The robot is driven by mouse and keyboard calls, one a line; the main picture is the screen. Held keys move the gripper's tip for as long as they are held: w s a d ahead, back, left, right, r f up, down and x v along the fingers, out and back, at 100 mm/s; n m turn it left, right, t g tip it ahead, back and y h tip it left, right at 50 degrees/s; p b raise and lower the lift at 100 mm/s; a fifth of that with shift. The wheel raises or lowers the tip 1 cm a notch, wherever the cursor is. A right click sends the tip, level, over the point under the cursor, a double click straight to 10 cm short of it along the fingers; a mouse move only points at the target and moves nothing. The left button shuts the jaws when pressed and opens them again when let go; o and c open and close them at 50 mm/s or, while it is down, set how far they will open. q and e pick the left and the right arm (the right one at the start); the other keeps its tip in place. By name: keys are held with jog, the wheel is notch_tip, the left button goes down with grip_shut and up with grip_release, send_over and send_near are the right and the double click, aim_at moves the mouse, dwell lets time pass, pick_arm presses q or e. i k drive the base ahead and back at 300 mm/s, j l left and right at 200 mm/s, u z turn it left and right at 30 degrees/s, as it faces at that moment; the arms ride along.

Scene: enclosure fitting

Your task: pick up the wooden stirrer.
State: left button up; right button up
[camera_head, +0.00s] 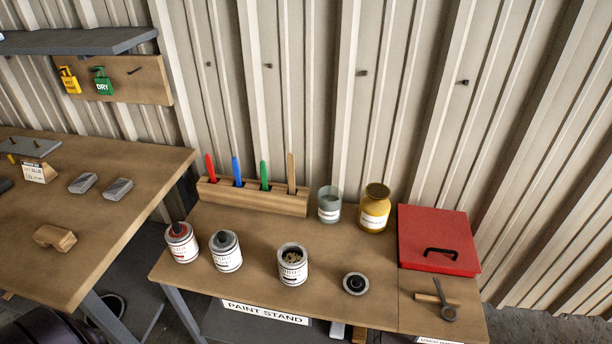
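The wooden stirrer (291,172) stands upright in the rightmost slot of a wooden rack (253,198) at the back of the paint stand. Its lower end is hidden in the rack. Red (210,167), blue (237,170) and green (264,175) handled tools stand in the slots to its left. Neither of my grippers shows in the head view.
Several paint cans, one of them open (293,265), line the stand's front. A glass jar (329,205) and a yellow jar (375,208) stand right of the rack. A red lidded box (437,237) is at the right. A workbench (110,222) adjoins on the left.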

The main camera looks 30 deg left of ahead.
aim_at(289, 157)
jog(key=u, duration=1)
jog(key=i+l+z, duration=0.15)
jog(key=z, duration=0.15)
jog(key=i+l+z, duration=0.15)
jog(key=z, duration=0.15)
jog(key=i, duration=0.05)
